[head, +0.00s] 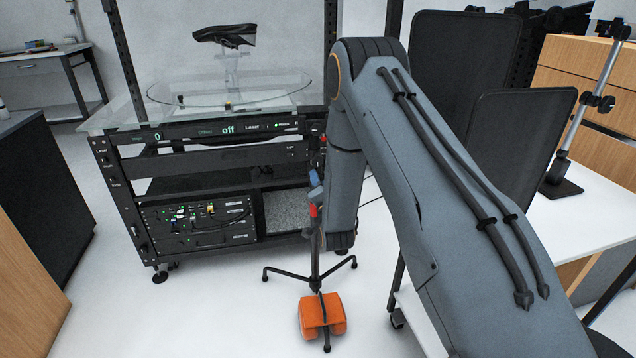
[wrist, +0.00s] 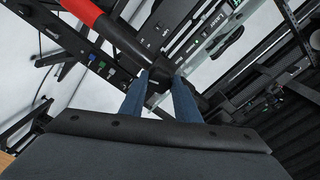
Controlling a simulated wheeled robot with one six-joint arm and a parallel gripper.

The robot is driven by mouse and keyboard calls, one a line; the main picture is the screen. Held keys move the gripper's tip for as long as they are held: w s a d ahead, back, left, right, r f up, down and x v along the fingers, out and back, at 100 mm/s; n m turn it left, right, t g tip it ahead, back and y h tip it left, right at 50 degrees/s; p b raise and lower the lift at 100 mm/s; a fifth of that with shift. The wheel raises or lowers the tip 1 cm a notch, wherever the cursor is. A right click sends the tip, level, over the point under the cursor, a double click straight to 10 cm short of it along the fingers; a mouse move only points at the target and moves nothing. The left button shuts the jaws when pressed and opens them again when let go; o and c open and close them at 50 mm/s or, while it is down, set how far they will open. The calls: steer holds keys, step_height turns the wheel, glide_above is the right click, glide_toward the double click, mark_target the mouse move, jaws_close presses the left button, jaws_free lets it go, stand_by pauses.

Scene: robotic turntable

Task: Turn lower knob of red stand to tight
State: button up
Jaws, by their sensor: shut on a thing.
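The red stand (head: 313,211) stands on black tripod legs in front of the turntable rack in the head view. My arm covers much of its upper part. In the wrist view its red section (wrist: 84,12) and black tube run from the upper left toward the middle. A black knob (wrist: 157,88) sits at the tube's end, between the two blue fingers of my gripper (wrist: 160,78). The fingers are shut on this knob. Blue finger parts of my gripper also show beside the stand in the head view (head: 315,180). How tight the knob is cannot be seen.
An orange weight bag (head: 322,313) lies over a tripod leg. Behind the stand is the black rack (head: 200,185) with a glass turntable (head: 232,90). A white table (head: 590,205) with dark panels is at right. The floor at left centre is clear.

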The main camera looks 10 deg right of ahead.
steer(key=shift+m, duration=2)
steer(key=o, duration=1)
steer(key=shift+o, duration=0.2)
steer(key=s, duration=0.7)
steer(key=shift+s+a, duration=0.15)
steer(key=shift+s, duration=0.25)
